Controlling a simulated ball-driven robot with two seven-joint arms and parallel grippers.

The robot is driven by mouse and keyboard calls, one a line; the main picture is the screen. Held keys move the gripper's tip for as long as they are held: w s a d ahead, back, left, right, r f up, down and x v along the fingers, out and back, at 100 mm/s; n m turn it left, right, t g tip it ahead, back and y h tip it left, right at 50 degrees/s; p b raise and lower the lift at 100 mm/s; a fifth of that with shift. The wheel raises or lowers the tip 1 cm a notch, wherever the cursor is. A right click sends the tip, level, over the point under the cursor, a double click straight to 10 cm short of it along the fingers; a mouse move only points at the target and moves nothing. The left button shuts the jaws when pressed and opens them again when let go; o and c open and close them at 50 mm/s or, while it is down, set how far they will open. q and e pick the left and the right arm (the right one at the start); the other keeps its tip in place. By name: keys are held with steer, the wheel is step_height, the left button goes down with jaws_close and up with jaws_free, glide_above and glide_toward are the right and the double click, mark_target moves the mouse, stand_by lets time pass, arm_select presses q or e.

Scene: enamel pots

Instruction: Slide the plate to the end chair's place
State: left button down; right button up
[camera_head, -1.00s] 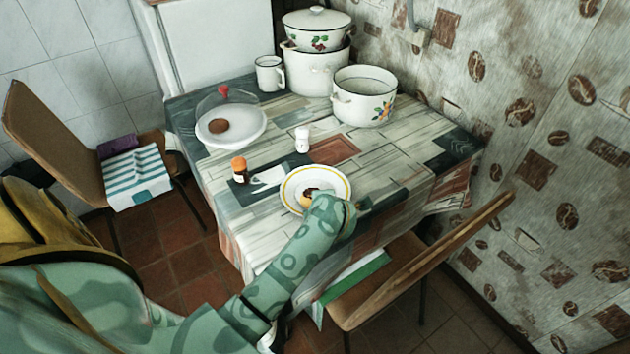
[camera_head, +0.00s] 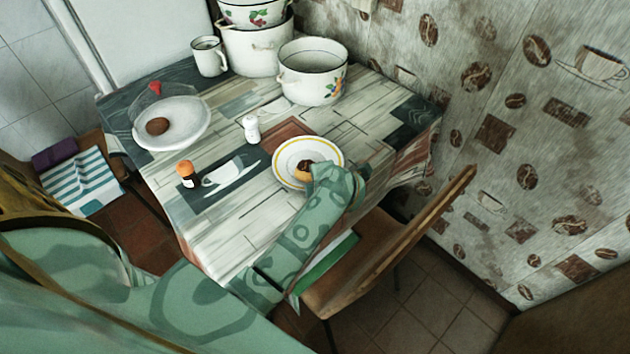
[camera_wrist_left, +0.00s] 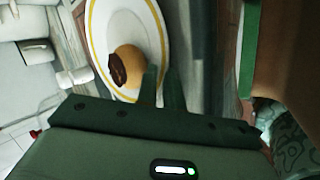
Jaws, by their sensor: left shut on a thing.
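The plate (camera_head: 283,172) is white with a yellow ring and lies flat on the table near its front edge, beside the chair with the green item. A small round bun with a dark top (camera_head: 303,168) sits on it. My left gripper (camera_head: 322,176) is at the plate's near right rim, partly hidden by my own arm. In the left wrist view its fingers (camera_wrist_left: 161,88) are shut on the plate's rim (camera_wrist_left: 97,75), next to the bun (camera_wrist_left: 130,64). A wooden chair (camera_head: 380,250) stands at the front right side, another (camera_head: 92,143) at the left. My right gripper is out of view.
The tabletop right of the plate is mostly clear.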

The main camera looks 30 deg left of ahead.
arm_select(q)
steer(key=shift+w+d, duration=0.25)
steer(key=shift+w, duration=0.25)
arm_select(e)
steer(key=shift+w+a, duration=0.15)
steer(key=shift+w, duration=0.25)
arm_select(q)
steer(key=c, duration=1.5)
jaws_free()
steer(key=shift+o, duration=0.2)
steer(key=shift+f, duration=0.1)
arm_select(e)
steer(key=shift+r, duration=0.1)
arm_select(q)
steer(key=shift+s+f, duration=0.1)
